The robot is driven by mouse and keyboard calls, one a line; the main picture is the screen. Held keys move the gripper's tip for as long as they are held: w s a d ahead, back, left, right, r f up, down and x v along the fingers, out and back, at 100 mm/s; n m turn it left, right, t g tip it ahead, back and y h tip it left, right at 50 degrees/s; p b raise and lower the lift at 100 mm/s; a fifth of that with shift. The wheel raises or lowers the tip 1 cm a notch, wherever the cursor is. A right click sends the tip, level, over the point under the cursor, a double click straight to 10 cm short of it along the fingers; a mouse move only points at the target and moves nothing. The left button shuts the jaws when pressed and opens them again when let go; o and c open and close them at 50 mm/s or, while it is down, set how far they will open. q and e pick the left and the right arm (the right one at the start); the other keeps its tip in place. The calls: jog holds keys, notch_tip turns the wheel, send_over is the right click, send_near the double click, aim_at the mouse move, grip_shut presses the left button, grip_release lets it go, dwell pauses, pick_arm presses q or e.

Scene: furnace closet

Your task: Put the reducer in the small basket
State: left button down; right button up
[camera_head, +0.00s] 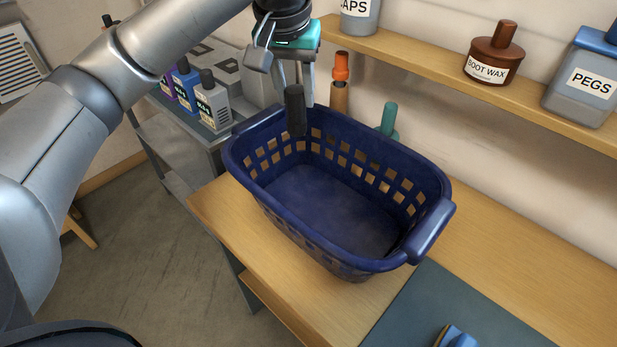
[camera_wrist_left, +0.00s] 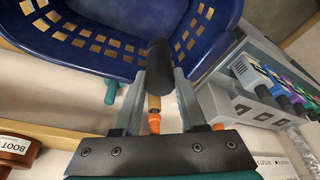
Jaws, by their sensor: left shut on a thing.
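My left gripper (camera_head: 294,90) is shut on a dark, rod-like piece, which I take to be the reducer (camera_head: 295,112); it hangs roughly upright. In the left wrist view the reducer (camera_wrist_left: 158,62) sits between the fingertips (camera_wrist_left: 160,85). The small basket (camera_head: 432,232) is dark blue with square holes and stands on the wooden bench. The basket appears empty. In the head view the reducer overlaps the basket's far left corner, near the rim. It also overlaps the basket (camera_wrist_left: 75,40) in the left wrist view. My right gripper is not in view.
Behind the basket stand an orange-topped item (camera_head: 341,75) and a green one (camera_head: 389,119). A shelf (camera_head: 430,68) above holds a boot wax jar (camera_head: 494,55) and a pegs container (camera_head: 583,80). Several bottles (camera_head: 212,102) stand at left. A blue object (camera_head: 457,337) lies in front.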

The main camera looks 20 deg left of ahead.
aim_at(296, 121)
pick_arm(q)
notch_tip(296, 121, down, 16)
jog(key=b, duration=0.3)
jog(key=shift+b, duration=0.4)
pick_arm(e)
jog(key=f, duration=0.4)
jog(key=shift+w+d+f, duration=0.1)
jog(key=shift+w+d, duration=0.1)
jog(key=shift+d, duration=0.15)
pick_arm(q)
jog(key=shift+c, duration=2.3)
grip_release()
jog(key=shift+f, duration=0.1)
jog(key=p+v, duration=0.3)
jog(key=v, duration=0.9)
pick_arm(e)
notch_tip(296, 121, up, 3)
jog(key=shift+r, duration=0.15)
